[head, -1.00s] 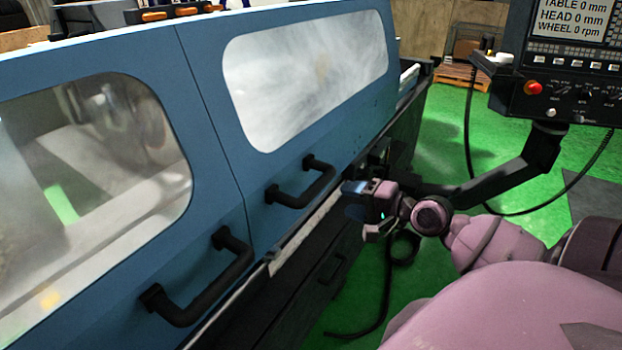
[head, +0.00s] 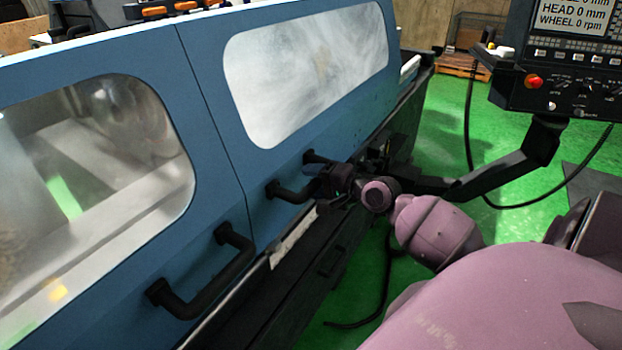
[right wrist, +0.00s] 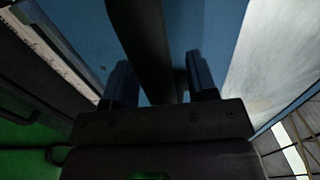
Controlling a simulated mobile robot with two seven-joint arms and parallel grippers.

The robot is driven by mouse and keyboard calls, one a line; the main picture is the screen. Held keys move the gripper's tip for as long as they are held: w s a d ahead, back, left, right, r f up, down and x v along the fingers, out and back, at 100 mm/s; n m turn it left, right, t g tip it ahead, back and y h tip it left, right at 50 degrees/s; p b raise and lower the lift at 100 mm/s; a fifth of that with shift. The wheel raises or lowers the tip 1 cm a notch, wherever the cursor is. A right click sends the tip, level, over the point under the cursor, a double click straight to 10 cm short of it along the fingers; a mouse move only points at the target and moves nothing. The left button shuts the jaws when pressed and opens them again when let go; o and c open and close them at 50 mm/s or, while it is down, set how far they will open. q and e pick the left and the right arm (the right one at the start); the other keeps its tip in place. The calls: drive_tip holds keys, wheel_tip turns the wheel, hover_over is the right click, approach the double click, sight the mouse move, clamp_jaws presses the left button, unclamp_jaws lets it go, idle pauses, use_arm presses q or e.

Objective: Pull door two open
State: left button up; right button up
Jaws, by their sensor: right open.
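Two blue machine doors stand side by side. The right-hand door (head: 225,70) has a window and a black bar handle (head: 285,193). The left-hand door (head: 190,105) has its own black handle (head: 222,277). No open gap shows between the doors. My right gripper (head: 326,183) is at the right-hand door's handle and covers part of it. In the right wrist view, the open fingers (right wrist: 160,80) stand on either side of the dark handle bar (right wrist: 143,40), with space visible beside it. The doors carry no readable numbers. My left gripper is out of view.
The control panel (head: 570,85) hangs at the right on a black arm (head: 515,165), behind my right arm. The machine's dark lower body (head: 300,295) lies below the doors. Green floor (head: 500,240) is open to the right.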

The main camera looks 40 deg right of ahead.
drive_tip(key=shift+w+a+f, duration=0.1)
drive_tip(key=shift+w+a, duration=0.05)
drive_tip(key=shift+w, duration=0.25)
clamp_jaws()
